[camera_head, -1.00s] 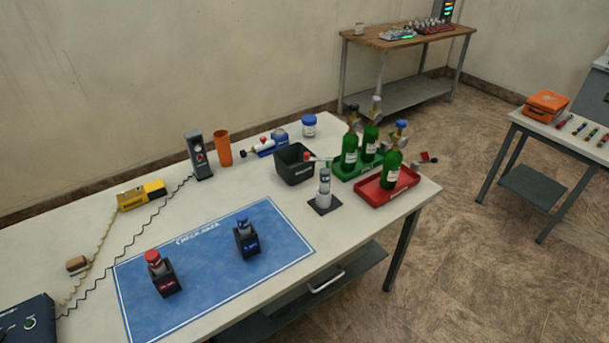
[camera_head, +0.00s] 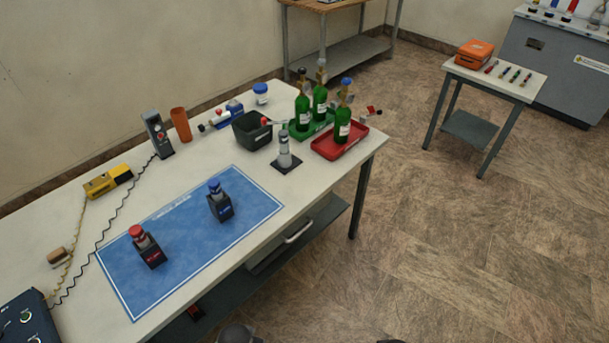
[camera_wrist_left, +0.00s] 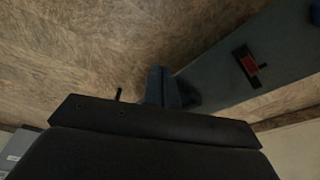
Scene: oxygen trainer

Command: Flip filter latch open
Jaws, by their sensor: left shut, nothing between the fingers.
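I cannot tell for sure which part is the filter latch. A red part in a dark frame (camera_wrist_left: 250,65) lies on the grey lower shelf (camera_wrist_left: 215,75) in the left wrist view. A small red part (camera_head: 195,311) also shows on the shelf under the table in the head view. A grey upright cylinder (camera_head: 284,152) stands on a black square base on the table. My left gripper (camera_wrist_left: 163,78) is shut and empty in the left wrist view, apart from the red part. My right gripper is not in view.
The table (camera_head: 75,225) holds a blue mat (camera_head: 180,235) with red-topped and blue-topped units. A black bin (camera_head: 252,131), green cylinders and a red tray (camera_head: 325,151) stand at its far end. A drawer handle (camera_head: 298,232) juts from the front.

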